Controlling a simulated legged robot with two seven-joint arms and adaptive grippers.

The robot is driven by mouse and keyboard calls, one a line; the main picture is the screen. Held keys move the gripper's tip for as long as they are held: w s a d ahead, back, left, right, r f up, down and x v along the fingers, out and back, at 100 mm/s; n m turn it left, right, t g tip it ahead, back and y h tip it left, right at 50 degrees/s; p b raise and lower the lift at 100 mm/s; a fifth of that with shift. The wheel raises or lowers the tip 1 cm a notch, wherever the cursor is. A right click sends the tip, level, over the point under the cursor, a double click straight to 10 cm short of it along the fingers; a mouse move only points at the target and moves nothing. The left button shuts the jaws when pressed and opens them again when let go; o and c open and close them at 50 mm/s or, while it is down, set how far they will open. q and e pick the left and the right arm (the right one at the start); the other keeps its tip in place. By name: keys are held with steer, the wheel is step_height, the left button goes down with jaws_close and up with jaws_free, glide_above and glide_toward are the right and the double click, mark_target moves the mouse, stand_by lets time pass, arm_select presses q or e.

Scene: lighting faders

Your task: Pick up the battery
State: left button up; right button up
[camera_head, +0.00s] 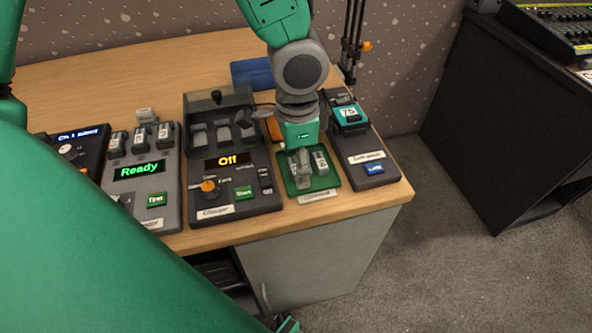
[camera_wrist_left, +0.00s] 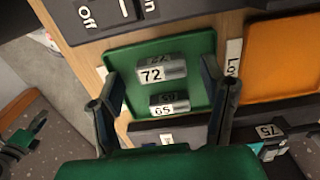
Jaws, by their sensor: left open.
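My left gripper (camera_head: 302,172) is over the green tray (camera_head: 328,183) near the table's front right corner. In the left wrist view my left gripper (camera_wrist_left: 161,72) is open, with its fingers on either side of the tray area. Two grey batteries lie on the green tray (camera_wrist_left: 198,44): one labelled 72 (camera_wrist_left: 160,70) lies between the fingers, not visibly gripped, and one labelled 65 (camera_wrist_left: 170,104) lies closer to the palm. In the head view the gripper partly hides the batteries. A small dark and green tip, likely my right gripper (camera_head: 287,324), shows at the bottom edge.
A charger reading Off (camera_head: 228,160) stands left of the tray, and a unit reading Ready (camera_head: 139,170) holds several batteries. An orange tray (camera_wrist_left: 283,60) adjoins the green one.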

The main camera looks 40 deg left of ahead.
arm_select(q)
steer(key=shift+d+f, duration=0.2)
steer(key=shift+f, duration=0.25)
steer(key=shift+a, duration=0.15)
arm_select(e)
steer(key=shift+d+f, duration=0.2)
steer(key=shift+f, duration=0.05)
